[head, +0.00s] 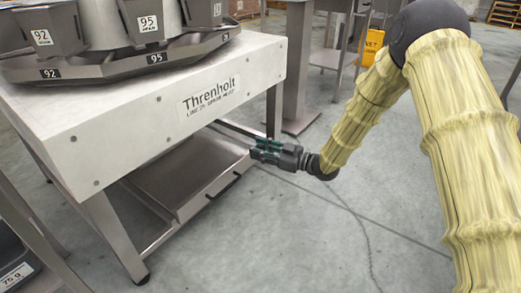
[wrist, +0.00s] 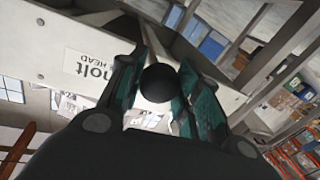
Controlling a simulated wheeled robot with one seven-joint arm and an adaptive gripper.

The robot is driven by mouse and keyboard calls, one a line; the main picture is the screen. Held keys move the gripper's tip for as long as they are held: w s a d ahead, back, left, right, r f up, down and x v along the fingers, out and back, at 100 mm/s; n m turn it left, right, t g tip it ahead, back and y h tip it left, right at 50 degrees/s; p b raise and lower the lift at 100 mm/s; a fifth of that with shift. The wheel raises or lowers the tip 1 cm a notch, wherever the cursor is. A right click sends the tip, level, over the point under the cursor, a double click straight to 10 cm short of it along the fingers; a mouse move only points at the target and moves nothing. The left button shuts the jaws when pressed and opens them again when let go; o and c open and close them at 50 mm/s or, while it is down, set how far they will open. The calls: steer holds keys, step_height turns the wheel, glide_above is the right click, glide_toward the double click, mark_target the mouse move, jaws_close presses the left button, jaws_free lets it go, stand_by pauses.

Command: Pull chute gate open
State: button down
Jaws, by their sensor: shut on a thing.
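My gripper (head: 256,150) is at the right of the white Threnholt weigher housing, just below its lower edge. In the wrist view its two green-padded fingers (wrist: 160,68) stand either side of a dark round knob (wrist: 158,83) and are shut on it. In the head view the gripper hides the knob. A dark bar (head: 236,130) runs under the housing's edge near the gripper; whether it joins the knob I cannot tell. I cannot make out the chute gate's plate itself.
The white housing (head: 120,130) carries numbered hoppers (head: 150,22) on top. Below it is a grey metal tray (head: 185,178) with a dark handle (head: 223,186). Steel legs (head: 118,235) stand at the front.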

steer(key=shift+s+d+r+p, duration=0.15)
steer(key=shift+s+d+p, duration=0.3)
steer(key=shift+d+p, duration=0.3)
steer(key=p+v, duration=0.3)
steer(key=shift+s, duration=0.45)
steer(key=shift+s+d+f, duration=0.15)
steer(key=shift+d+f, duration=0.1)
steer(key=shift+f, duration=0.05)
steer(key=c, duration=1.1)
jaws_free()
steer(key=shift+s+d, duration=0.1)
steer(key=shift+d, duration=0.1)
steer(key=shift+o, duration=0.6)
steer(key=shift+a+r, duration=0.1)
steer(key=shift+a, duration=0.1)
steer(key=v, duration=1.2)
